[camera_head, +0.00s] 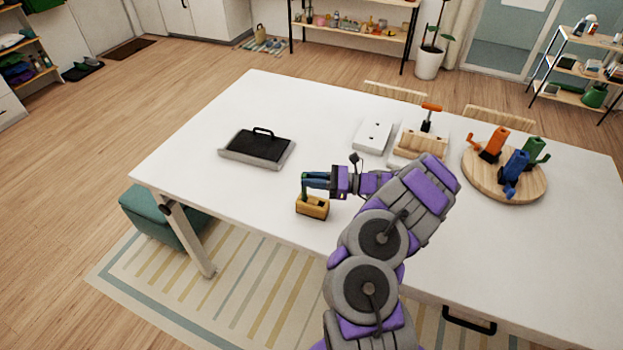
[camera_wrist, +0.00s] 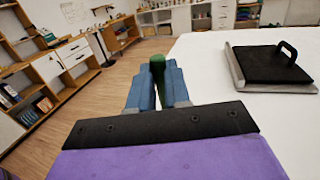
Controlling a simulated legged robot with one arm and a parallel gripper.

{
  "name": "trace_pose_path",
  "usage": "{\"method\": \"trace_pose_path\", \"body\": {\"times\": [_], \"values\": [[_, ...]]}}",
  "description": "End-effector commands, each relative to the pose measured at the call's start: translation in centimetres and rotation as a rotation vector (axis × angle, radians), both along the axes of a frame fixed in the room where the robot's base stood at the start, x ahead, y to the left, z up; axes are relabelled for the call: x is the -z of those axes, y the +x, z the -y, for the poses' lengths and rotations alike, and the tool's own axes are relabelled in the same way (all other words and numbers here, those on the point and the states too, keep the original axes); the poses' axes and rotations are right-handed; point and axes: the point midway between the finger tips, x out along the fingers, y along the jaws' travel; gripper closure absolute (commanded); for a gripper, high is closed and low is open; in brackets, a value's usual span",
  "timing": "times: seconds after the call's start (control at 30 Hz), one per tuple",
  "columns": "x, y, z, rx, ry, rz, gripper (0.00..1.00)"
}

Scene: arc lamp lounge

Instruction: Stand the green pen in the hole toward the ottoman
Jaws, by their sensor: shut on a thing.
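The green pen (camera_head: 304,192) is upright between the fingers of my gripper (camera_head: 307,181). Its lower end meets the left part of the small wooden block (camera_head: 316,211), the side toward the teal ottoman (camera_head: 146,214). I cannot tell how deep the pen sits in a hole there; the block's holes are too small to make out. In the wrist view the rounded green top of the pen (camera_wrist: 157,65) shows between the two blue fingers of my gripper (camera_wrist: 158,82), which are shut on it. The block is hidden in the wrist view.
A black-lidded grey tray (camera_head: 257,147) lies left of the block on the white table. A white plate (camera_head: 374,136), a wooden rack with an orange-handled tool (camera_head: 420,142) and a round board with colored holders (camera_head: 503,188) stand to the right. The table's front edge is close to the block.

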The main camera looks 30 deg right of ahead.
Motion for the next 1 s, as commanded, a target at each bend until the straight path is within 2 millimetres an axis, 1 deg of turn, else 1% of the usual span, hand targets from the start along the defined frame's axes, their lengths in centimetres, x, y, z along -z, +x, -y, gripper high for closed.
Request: {"method": "trace_pose_path", "body": {"times": [1.0], "values": [[2.4, 0.0, 0.0, 0.0, -0.001, -0.001, 1.0]]}}
